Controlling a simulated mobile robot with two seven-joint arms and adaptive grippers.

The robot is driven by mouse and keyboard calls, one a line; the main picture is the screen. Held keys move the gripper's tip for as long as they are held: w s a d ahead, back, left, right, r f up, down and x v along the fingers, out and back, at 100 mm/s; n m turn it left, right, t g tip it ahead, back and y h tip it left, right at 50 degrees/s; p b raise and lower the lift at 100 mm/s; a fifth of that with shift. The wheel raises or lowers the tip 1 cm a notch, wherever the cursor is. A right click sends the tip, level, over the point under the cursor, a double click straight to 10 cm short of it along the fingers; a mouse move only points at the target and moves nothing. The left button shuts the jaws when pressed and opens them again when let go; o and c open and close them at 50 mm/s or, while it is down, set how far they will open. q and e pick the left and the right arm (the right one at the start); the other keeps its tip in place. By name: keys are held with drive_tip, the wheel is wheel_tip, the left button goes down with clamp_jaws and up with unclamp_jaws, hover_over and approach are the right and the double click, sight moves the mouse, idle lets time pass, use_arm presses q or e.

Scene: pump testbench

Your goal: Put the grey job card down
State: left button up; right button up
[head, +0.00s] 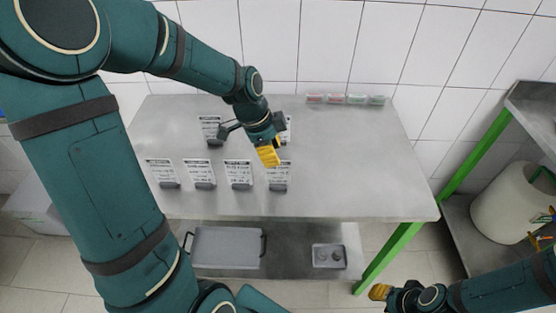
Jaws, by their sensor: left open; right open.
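I cannot tell which card is the grey one. My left gripper (246,148) is open and empty above the table, between the rows. My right gripper (382,292) is open at the bottom right, away from the table.
A grey tray (227,247) and a small metal tray (328,256) sit on the lower shelf. A white bucket (512,202) stands on the right rack. The table's right half is clear.

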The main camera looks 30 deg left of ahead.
use_arm(q)
drive_tip(key=v, duration=0.5)
drive_tip(key=shift+a+r+p, duration=0.1)
drive_tip(key=shift+r+p, duration=0.15)
drive_tip(key=shift+p, duration=0.1)
